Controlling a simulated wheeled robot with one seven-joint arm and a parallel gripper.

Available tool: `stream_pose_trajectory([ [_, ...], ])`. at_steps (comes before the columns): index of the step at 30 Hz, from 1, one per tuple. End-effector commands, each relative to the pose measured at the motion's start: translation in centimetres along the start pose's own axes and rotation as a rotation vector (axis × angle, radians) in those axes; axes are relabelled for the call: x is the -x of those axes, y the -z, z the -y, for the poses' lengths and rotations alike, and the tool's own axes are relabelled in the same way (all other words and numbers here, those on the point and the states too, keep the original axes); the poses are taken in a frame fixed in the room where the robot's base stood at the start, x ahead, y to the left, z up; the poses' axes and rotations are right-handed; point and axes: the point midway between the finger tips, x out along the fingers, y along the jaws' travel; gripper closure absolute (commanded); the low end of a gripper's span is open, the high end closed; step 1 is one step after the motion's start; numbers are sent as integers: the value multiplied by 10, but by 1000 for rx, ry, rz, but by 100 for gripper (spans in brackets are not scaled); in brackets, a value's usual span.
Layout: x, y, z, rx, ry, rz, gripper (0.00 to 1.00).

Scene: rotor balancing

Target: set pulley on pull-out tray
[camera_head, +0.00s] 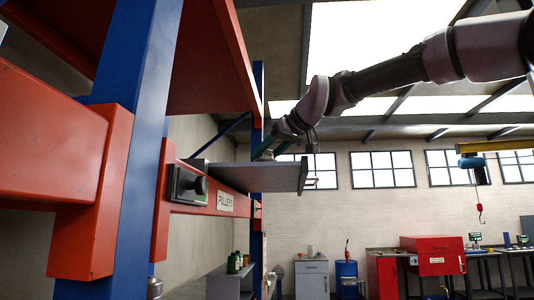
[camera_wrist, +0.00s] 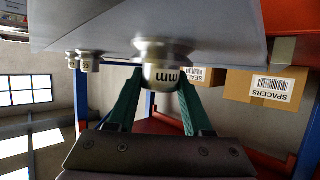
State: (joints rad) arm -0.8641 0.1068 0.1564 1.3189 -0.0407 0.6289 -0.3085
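A metal pulley (camera_wrist: 163,72) with dark "mm" lettering is between the green fingertips of my gripper (camera_wrist: 161,80) in the wrist view. The fingers appear closed on its sides. The wrist view is upside down. The pulley's wide end is at the grey tray surface (camera_wrist: 240,30); whether it bears on the tray I cannot tell. In the head view the pull-out tray (camera_head: 255,177) sticks out from the rack above a "PULLEYS" label (camera_head: 226,202). My gripper (camera_head: 262,156) is over the tray's far side there, and the pulley is hidden.
Small metal cylinders (camera_wrist: 90,64) stand on the tray to one side in the wrist view. A "SPACERS" box (camera_wrist: 272,86) and another carton (camera_wrist: 203,76) are on the rack. The rack's blue post (camera_head: 130,110) and red beams are close at left. Open room lies right of the tray.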

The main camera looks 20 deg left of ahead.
Motion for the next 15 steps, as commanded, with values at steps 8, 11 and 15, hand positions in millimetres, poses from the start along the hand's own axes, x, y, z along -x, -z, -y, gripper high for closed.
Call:
stream_pose_trajectory([
  [8, 0, 0, 0, 0, 0, 0, 20],
  [11, 0, 0, 0, 0, 0, 0, 20],
  [15, 7, 3, 0, -1, -1, 0, 20],
])
